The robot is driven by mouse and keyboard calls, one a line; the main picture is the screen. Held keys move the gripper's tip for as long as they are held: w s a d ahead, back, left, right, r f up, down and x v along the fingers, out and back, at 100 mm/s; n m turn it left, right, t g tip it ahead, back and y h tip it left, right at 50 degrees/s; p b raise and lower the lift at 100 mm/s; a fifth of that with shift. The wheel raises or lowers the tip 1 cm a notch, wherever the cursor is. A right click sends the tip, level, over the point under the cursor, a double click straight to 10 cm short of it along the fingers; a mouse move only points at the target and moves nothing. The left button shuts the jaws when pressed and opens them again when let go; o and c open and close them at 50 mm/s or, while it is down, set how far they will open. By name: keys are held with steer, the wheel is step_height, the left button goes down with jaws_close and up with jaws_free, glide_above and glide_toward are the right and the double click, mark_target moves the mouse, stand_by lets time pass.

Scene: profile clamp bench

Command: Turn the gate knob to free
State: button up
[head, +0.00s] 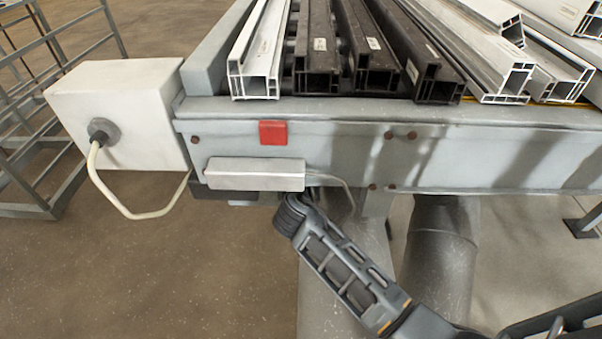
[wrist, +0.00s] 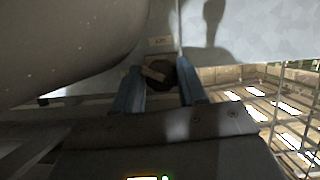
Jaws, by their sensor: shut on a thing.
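The gate knob (wrist: 166,80) is a dark round knob with a tan bar (wrist: 152,73) across its left part, seen in the wrist view. My gripper (wrist: 159,70) has its two blue-grey fingers on either side of the knob, shut on it. In the head view the knob and my gripper's fingers are hidden; my arm reaches up under the bench's front edge.
The bench's front rail (head: 340,155) carries a red block (head: 273,132) and a flat grey box (head: 255,174). White and dark profiles (head: 318,60) lie on top. A white box (head: 120,110) with a cable stands left. A large rounded grey body (wrist: 60,45) is close at upper left in the wrist view.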

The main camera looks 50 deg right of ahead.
steer(key=shift+w+a, duration=0.15)
steer(key=shift+w+a+n+g+h+b, duration=0.1)
steer(key=shift+n+g+h+b, duration=0.4)
steer(key=shift+n, duration=0.4)
steer(key=shift+n+g+h+b, duration=0.25)
steer(key=shift+n+b, duration=0.35)
steer(key=shift+n, duration=0.3)
steer(key=o, duration=0.9)
steer(key=shift+c, duration=0.2)
steer(key=shift+o, duration=0.6)
steer(key=v, duration=0.8)
steer(key=shift+f, duration=0.1)
